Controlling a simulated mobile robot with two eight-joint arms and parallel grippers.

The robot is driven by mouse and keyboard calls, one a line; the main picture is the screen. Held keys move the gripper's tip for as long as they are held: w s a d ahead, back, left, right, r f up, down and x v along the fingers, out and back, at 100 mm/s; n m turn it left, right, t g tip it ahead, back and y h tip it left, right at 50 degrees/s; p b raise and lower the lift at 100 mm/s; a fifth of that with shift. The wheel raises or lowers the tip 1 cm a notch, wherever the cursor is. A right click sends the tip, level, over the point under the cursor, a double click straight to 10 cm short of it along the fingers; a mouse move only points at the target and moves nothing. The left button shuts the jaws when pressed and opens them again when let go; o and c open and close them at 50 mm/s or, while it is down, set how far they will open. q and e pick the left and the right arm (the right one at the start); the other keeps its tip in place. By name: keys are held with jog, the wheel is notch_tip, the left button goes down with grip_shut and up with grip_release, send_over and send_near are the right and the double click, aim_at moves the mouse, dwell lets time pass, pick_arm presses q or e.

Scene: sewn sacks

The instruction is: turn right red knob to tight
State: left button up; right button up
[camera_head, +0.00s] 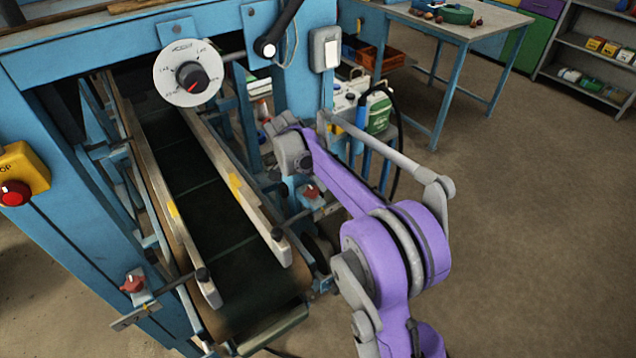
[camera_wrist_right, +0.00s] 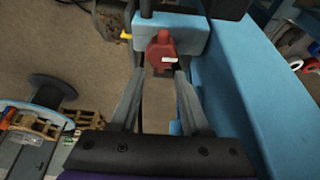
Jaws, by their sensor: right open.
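The right red knob (camera_head: 310,191) sits on a small bracket at the right side of the conveyor in the head view. In the right wrist view, a red knob (camera_wrist_right: 161,50) on a blue block lies just beyond my right gripper (camera_wrist_right: 160,73). The gripper's two grey fingers are apart, one on each side of the knob's lower end, with nothing clearly held. Whether they touch the knob cannot be told. A white tightness label shows on the knob. In the head view the fingers are hard to make out near the wrist. The left red knob (camera_head: 133,284) is at the left rail. My left gripper is not in view.
The conveyor belt (camera_head: 200,200) runs between two guide rails under a blue frame. A dial (camera_head: 188,77) and a yellow stop box (camera_head: 22,175) are on the frame. A blue beam (camera_wrist_right: 240,90) stands close right of the fingers. Open floor lies at right.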

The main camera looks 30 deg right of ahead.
jog(key=v, duration=0.9)
jog(key=s+a+n+t+y+p, duration=0.1)
jog(key=s+a+n, duration=0.35)
jog(key=s, duration=0.35)
jog(key=s+a+n+t+y, duration=0.25)
jog(key=s+n, duration=0.25)
jog(key=s, duration=0.3)
jog(key=s+a+f+n, duration=0.2)
jog(key=s+f+n, duration=0.2)
jog(key=s, duration=0.2)
jog(key=s+a+f+n+t+y, duration=0.1)
jog(key=s+a+f+n, duration=0.2)
jog(key=s, duration=0.4)
jog(key=shift+a+f+n, duration=0.35)
jog(key=shift+f, duration=0.55)
jog(key=shift+t, duration=0.25)
